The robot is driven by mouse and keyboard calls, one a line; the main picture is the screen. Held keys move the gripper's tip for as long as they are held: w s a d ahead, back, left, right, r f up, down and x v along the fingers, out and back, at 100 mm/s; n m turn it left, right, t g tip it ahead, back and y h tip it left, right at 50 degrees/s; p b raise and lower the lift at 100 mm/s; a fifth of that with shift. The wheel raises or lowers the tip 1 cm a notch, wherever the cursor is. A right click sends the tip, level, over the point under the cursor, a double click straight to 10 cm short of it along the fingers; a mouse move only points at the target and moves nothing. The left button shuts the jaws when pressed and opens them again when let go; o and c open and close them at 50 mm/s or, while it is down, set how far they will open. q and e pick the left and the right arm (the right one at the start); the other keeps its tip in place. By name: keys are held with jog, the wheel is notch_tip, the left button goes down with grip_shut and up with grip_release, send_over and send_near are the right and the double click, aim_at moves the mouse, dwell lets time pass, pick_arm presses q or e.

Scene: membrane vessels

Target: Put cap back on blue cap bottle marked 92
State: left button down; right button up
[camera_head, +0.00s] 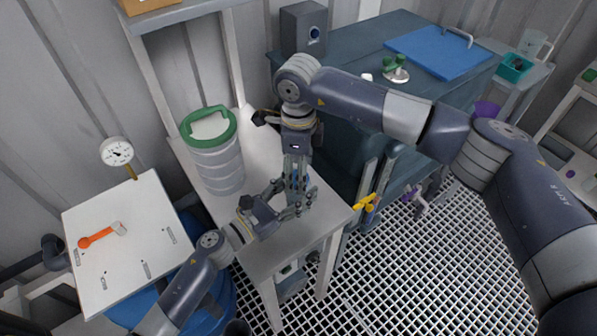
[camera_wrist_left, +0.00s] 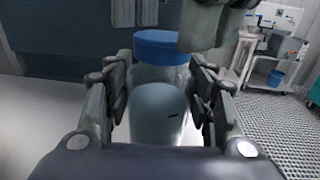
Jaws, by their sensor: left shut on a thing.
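A bottle (camera_wrist_left: 158,112) with a pale grey-blue lower body and a clear upper part stands upright between the fingers of my left gripper (camera_head: 284,201) in the left wrist view. The left gripper is shut on it, above the white table. A blue cap (camera_wrist_left: 160,46) shows at the bottle's top; I cannot tell whether it is seated or just held there. My right gripper (camera_head: 297,188) points down at the same spot, and its fingers (camera_wrist_left: 207,25) show beside the cap. Whether they grip it is hidden. The number 92 cannot be read; only a small dark mark shows.
A large grey canister with a green lid (camera_head: 208,122) stands on the white table (camera_head: 262,262) behind my left gripper. A white board with an orange-handled tool (camera_head: 98,236) is at left. A dark blue bench (camera_head: 355,50) stands behind; grated floor (camera_head: 400,270) is open at right.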

notch_tip(320, 180, up, 11)
jog(key=shift+f, duration=0.15)
pick_arm(q)
jog(key=c, duration=0.6)
grip_release()
jog(key=v, duration=1.2)
